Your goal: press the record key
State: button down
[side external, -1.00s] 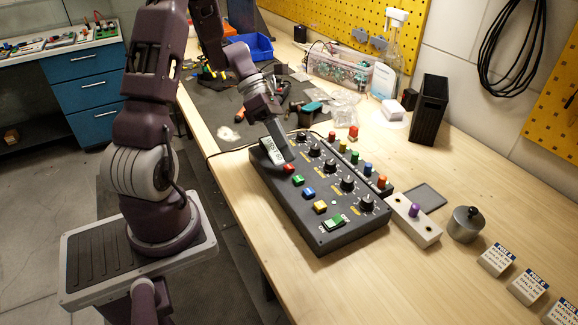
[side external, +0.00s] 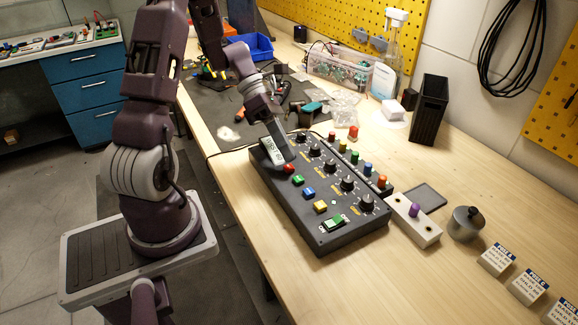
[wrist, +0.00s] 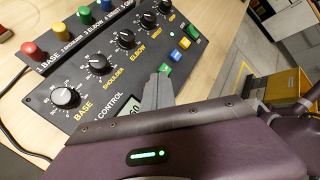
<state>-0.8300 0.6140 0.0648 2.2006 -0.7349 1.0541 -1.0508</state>
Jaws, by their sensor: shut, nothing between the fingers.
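The dark control box (side external: 322,232) lies on the bench with a slanted row of small keys: a red key (side external: 289,168), a green key (side external: 298,180), a blue key (side external: 308,193) and a yellow key (side external: 320,206). I cannot read which is marked record; the red one is the likely one. My gripper (side external: 288,159) is shut and empty, pointing down with its tips right at the red key's far edge. I cannot tell whether they touch it. In the wrist view my gripper (wrist: 158,88) hides the red key, beside the green key (wrist: 165,68).
Black knobs (side external: 347,185) stand to the right of the keys, with a row of coloured buttons (side external: 368,169) beyond. A green rocker switch (side external: 334,222) sits at the near end. A small display (side external: 272,151) lies beside my gripper. The bench front is clear.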

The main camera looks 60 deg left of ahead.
aim_at(286, 165)
dwell(0.8)
jog(key=shift+f, duration=0.4)
jog(key=shift+f, duration=0.45)
dwell(0.4)
jog(key=shift+r, duration=0.85)
jog(key=shift+r, duration=2.55)
